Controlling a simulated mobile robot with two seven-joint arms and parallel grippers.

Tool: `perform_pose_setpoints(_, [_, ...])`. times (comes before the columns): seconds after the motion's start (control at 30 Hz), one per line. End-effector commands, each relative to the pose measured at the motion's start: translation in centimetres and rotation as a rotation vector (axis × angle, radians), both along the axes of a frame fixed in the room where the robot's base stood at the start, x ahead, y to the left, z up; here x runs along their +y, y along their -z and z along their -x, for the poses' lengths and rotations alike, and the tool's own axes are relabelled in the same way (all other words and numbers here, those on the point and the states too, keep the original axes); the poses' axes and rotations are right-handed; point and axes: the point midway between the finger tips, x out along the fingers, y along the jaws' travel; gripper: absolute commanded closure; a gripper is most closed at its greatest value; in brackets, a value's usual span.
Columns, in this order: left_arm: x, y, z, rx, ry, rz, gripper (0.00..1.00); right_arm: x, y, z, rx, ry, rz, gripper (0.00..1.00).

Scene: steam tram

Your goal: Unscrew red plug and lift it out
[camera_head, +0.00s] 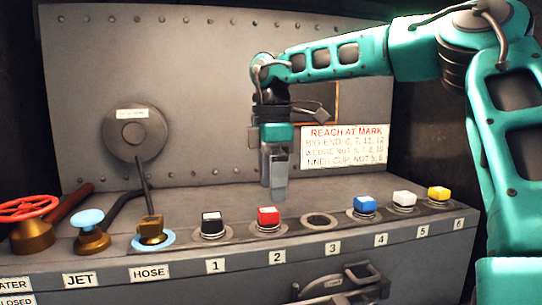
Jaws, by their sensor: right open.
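The red plug (268,215) sits in its round socket above label 2 on the front ledge of the grey console. My right gripper (278,193) comes in from the right and points down, its fingertips just above and behind the red plug in the picture. It is open and nothing shows between its fingers. A gap to the plug seems to remain, but the exact depth is hard to tell. My left gripper is not in view.
A black plug (211,223) is left of the red one; the socket at 3 (319,221) is empty. Blue (365,205), white (404,199) and yellow (438,194) plugs stand to the right. A hose valve (151,231) and a red handwheel (29,208) are at left.

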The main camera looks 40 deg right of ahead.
Motion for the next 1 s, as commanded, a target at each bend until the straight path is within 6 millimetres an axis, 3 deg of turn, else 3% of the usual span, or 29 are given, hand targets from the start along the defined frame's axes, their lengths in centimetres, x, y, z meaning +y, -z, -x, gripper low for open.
perform_pose_setpoints(0.1, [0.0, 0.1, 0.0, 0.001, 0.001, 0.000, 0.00, 0.0, 2.4, 0.0, 0.002, -0.001, -0.002, 0.26])
perform_pose_setpoints(0.3, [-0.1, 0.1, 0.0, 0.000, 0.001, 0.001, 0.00, 0.0, 5.1, 0.0, 0.000, -0.001, -0.001, 0.26])
perform_pose_setpoints(0.77, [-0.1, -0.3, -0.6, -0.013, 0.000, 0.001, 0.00, 0.0, 6.3, 0.0, -0.001, 0.000, 0.000, 0.26])
perform_pose_setpoints(1.0, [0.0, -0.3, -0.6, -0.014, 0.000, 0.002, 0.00, 0.0, 6.3, 0.0, -0.001, 0.000, 0.000, 0.48])
